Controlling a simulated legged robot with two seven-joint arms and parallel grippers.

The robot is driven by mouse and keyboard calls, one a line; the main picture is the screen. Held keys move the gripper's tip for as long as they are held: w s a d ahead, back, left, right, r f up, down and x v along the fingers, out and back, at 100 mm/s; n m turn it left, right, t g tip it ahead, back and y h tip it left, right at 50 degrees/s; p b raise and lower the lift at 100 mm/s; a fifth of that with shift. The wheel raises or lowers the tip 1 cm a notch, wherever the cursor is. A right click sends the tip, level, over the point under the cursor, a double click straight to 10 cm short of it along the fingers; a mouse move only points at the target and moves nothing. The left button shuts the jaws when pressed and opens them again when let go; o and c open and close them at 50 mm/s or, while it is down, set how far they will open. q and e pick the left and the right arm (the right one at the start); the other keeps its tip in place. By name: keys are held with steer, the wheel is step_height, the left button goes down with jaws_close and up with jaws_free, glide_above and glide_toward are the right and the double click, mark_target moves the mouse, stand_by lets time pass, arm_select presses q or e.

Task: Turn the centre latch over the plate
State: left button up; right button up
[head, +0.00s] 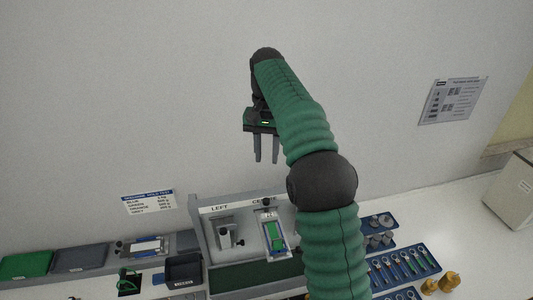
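A grey rack (201,235) with the label LEFT and a partly covered label starting with CE stands at the wall. Under the second label, a tilted plate (275,236) with a green strip and a blue and white border sits in the centre station. A small dark knob (266,202) at its top end looks like the latch; its exact turn is too small to tell. My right gripper (266,160) is above the centre station, fingers pointing down, apart and empty. My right arm hides the rack's right part. My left gripper is out of view.
The left station holds a pale bracket (226,237) with a dark knob. Blue trays (417,262) and brass weights (449,281) are right. Air around the gripper is free.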

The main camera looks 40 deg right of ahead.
mark_target(266, 199)
steer(key=shift+o, duration=1.4)
steer(key=shift+n, duration=0.5)
step_height(266, 199, down, 17)
steer(key=n+p, duration=0.3)
steer(key=n, duration=0.2)
steer(key=shift+a+r+p, duration=0.1)
steer(key=shift+p, duration=0.2)
jaws_close()
